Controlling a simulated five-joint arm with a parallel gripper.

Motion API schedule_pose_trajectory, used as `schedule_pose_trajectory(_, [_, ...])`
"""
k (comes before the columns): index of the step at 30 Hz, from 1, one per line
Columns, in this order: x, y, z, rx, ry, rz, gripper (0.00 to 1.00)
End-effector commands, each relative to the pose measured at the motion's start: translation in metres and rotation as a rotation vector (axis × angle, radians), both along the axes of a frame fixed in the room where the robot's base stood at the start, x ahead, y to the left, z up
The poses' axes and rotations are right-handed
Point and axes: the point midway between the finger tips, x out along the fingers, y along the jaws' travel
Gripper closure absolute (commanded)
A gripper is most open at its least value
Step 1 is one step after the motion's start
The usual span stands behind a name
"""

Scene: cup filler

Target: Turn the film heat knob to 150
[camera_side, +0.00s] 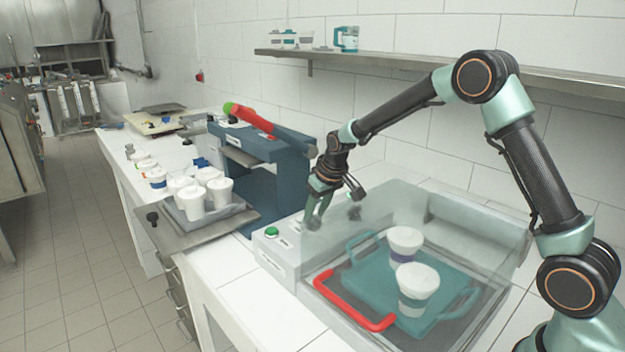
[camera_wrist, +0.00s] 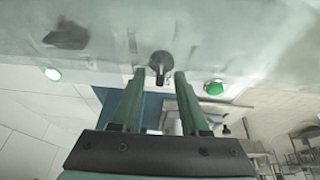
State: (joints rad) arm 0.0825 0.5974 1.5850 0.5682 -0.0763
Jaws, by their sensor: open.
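In the wrist view a black knob (camera_wrist: 161,66) on a pale panel sits just beyond and between my two green fingertips. My gripper (camera_wrist: 159,76) is open, with a finger on either side of the knob's line. I cannot tell whether a finger touches it. In the side view my gripper (camera_side: 336,206) hangs with its fingers pointing down, at the back left end of the clear-lidded machine (camera_side: 272,252). A dark, blurred shape (camera_side: 354,212) shows by the fingers there; I cannot tell if it is the knob. No scale marks or numbers are readable.
The clear lid (camera_side: 470,228) covers a teal tray (camera_side: 372,268) with two cups; a red handle (camera_side: 350,305) is in front. A blue press (camera_side: 258,150) with a red lever stands left.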

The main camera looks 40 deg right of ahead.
Motion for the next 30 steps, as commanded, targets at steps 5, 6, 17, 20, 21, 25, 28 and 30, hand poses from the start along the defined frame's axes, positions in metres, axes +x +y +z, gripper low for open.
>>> schedule_pose_trajectory(5, [0.0030,0.0002,-0.0061,0.000,-0.001,0.000,0.55])
schedule_pose_trajectory(6, [0.0030,0.0002,-0.0065,0.000,-0.001,0.000,0.55])
schedule_pose_trajectory(17, [0.0028,-0.0001,-0.0062,0.000,-0.001,0.000,1.00])
schedule_pose_trajectory(20, [0.0026,-0.0003,-0.0062,0.000,-0.001,0.000,1.00])
schedule_pose_trajectory(21, [0.0027,-0.0004,-0.0061,-0.002,0.000,0.005,1.00])
schedule_pose_trajectory(25, [0.0028,-0.0012,-0.0062,-0.026,0.006,0.064,1.00])
schedule_pose_trajectory(28, [0.0026,-0.0018,-0.0064,-0.042,0.010,0.101,1.00])
schedule_pose_trajectory(30, [0.0025,-0.0022,-0.0065,-0.046,0.012,0.113,1.00])
